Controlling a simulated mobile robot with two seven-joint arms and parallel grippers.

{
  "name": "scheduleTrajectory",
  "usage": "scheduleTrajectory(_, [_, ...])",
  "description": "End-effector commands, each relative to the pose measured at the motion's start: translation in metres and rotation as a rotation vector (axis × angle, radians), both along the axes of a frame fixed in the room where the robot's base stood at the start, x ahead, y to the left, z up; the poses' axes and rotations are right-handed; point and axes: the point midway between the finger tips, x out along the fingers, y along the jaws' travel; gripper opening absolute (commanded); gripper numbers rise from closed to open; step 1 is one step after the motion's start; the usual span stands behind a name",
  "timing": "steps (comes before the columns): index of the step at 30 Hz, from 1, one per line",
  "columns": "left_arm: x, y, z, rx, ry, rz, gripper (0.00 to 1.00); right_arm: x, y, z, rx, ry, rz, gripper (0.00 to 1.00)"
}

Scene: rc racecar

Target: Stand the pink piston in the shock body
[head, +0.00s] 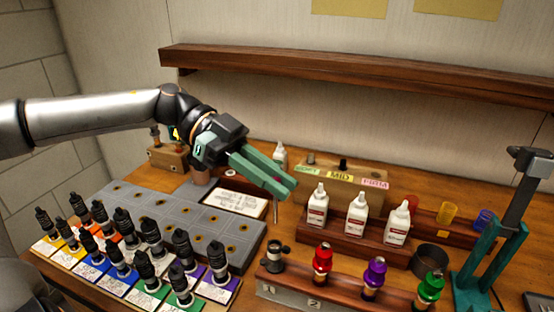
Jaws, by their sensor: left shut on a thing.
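My left gripper (289,190) reaches in from the left, above the middle of the bench. Its teal fingers are shut and point down to the right. Near the front, a wooden rack holds a black fitting (274,257) and red (322,260), purple (374,277) and green (430,289) capped parts. I cannot tell for sure which of these is the shock body. My right gripper does not show.
Three white bottles (357,213) stand in a wooden holder behind the rack. A wooden box with a pink label (373,183) is behind them. A teal stand (490,262) rises at right. Several black shocks (124,222) stand at left beside a grey tray (186,224).

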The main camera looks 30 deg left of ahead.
Motion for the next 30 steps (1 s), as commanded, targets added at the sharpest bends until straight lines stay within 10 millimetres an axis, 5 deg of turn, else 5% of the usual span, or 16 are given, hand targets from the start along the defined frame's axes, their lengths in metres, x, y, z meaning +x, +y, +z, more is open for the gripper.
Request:
scheduleTrajectory(17, [-0.002, -0.001, 0.002, 0.0, 0.003, -0.01, 0.0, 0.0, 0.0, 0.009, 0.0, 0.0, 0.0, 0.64])
scheduleTrajectory(30, [-0.002, 0.0, -0.033, -0.001, 0.002, -0.009, 0.0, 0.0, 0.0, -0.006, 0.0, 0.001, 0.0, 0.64])
